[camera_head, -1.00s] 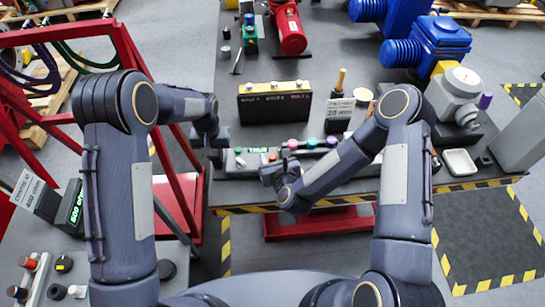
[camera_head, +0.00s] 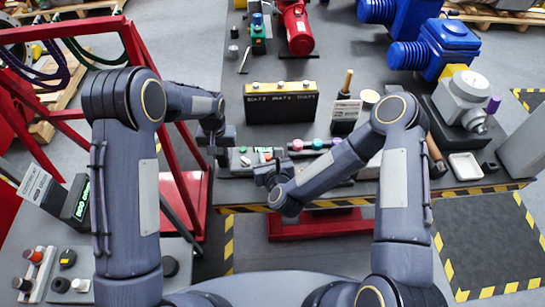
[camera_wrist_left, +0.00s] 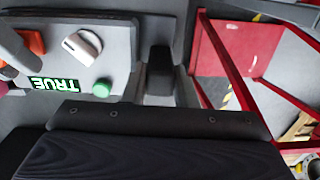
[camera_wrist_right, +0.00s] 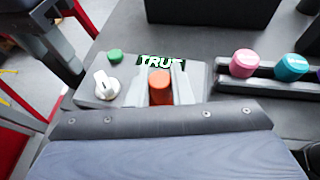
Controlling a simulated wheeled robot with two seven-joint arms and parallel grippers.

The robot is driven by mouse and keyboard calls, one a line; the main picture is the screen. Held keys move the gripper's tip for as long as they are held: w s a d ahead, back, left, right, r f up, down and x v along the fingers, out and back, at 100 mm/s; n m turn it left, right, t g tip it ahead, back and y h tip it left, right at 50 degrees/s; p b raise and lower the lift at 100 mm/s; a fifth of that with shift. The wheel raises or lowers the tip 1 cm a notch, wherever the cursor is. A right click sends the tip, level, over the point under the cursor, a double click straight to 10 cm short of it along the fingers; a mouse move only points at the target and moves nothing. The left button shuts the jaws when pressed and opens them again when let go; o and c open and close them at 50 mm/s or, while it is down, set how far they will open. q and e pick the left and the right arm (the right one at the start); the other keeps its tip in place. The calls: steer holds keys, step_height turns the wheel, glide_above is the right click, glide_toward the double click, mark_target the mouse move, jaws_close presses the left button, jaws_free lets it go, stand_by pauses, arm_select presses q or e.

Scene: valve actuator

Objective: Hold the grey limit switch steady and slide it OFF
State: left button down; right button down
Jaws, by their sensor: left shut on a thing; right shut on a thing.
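The grey limit switch (camera_head: 238,166) is a flat box at the bench's front edge, with a lit TRUE display, a green button (camera_wrist_left: 102,88), a white knob (camera_wrist_right: 106,84) and an orange-red slider (camera_wrist_right: 159,88). My left gripper (camera_head: 224,158) is at the box's left end. In the left wrist view its dark finger (camera_wrist_left: 160,70) is beside the box's end wall; the exact grip is partly hidden. My right gripper (camera_head: 265,174) is over the box's front. In the right wrist view its fingers (camera_wrist_right: 160,84) are shut on either side of the orange-red slider.
Pink (camera_wrist_right: 244,63) and teal (camera_wrist_right: 291,67) knobs on a strip are close to the box's right. A black block (camera_head: 281,103) stands behind it. A red frame (camera_head: 185,165) is just left of the bench. A white tray (camera_head: 466,167) lies far right.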

arm_select(q)
steer(key=shift+s+d+f, duration=0.2)
steer(key=shift+s+f, duration=0.05)
steer(key=shift+s, duration=0.05)
arm_select(e)
steer(key=shift+a, duration=0.25)
arm_select(q)
steer(key=shift+a, duration=0.15)
arm_select(e)
steer(key=c, duration=1.3)
jaws_free()
steer(key=v, duration=1.2)
arm_select(q)
steer(key=c, duration=1.6)
jaws_free()
steer(key=o, duration=0.5)
steer(key=shift+w, duration=0.25)
steer(key=shift+r, duration=0.1)
